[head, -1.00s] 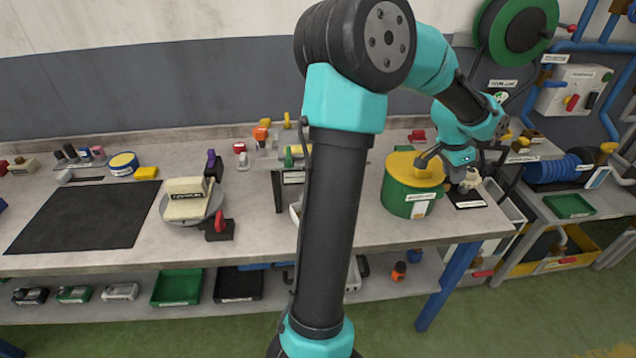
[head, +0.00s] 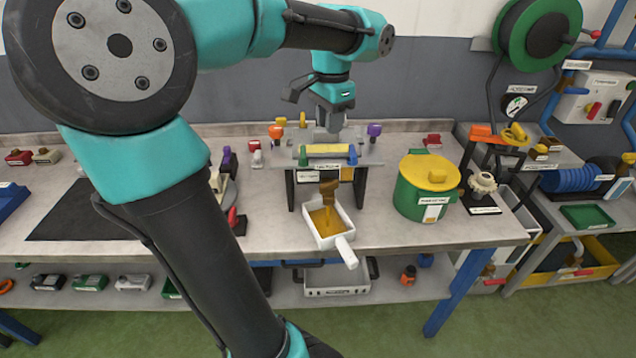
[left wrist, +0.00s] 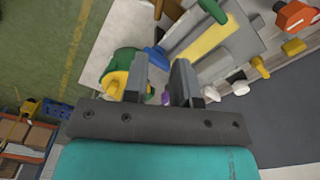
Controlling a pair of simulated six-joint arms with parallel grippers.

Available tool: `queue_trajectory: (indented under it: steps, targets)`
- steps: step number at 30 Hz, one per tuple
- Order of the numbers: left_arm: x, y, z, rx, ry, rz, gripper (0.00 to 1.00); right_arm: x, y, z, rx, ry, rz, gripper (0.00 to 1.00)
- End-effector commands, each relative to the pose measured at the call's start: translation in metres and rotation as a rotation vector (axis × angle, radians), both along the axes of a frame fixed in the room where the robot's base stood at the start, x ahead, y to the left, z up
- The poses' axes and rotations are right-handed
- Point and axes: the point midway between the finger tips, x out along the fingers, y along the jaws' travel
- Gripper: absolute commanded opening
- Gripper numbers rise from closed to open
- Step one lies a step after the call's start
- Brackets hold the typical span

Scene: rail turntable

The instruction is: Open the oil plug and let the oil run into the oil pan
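A stand (head: 375,162) with a yellow strip (head: 328,149) on top is at the middle of the bench. Below it hangs a brown piece (head: 329,187), with an amber strand running down from it. The white oil pan (head: 341,241) with its handle (head: 346,252) sits beneath, with amber oil (head: 324,220) in it. I cannot tell which part is the oil plug. My left gripper (head: 331,122) is above the back of the stand. Its fingers are apart and nothing is held in the left wrist view (left wrist: 160,82). My right gripper is out of view.
A green pot (head: 408,197) with a yellow lid (head: 428,171) stands right of the stand. A grey valve-like part (head: 482,184) is further right. Purple (head: 374,130) and orange (head: 276,131) knobs stand behind. My arm crosses the left foreground.

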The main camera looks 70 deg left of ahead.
Motion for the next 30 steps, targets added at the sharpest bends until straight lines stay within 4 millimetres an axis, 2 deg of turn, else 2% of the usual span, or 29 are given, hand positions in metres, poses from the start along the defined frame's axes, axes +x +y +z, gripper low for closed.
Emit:
queue_trajectory:
  steps: [8,14,30]
  targets:
    - [0.001,0.0,-0.002,0.0,-0.001,-0.001,0.26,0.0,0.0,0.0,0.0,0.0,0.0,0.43]
    - [0.001,0.0,-0.016,0.0,0.0,0.0,0.26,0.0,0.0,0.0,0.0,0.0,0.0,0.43]
    - [0.001,0.0,-0.104,-0.001,0.002,0.0,0.26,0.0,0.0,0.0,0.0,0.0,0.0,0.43]
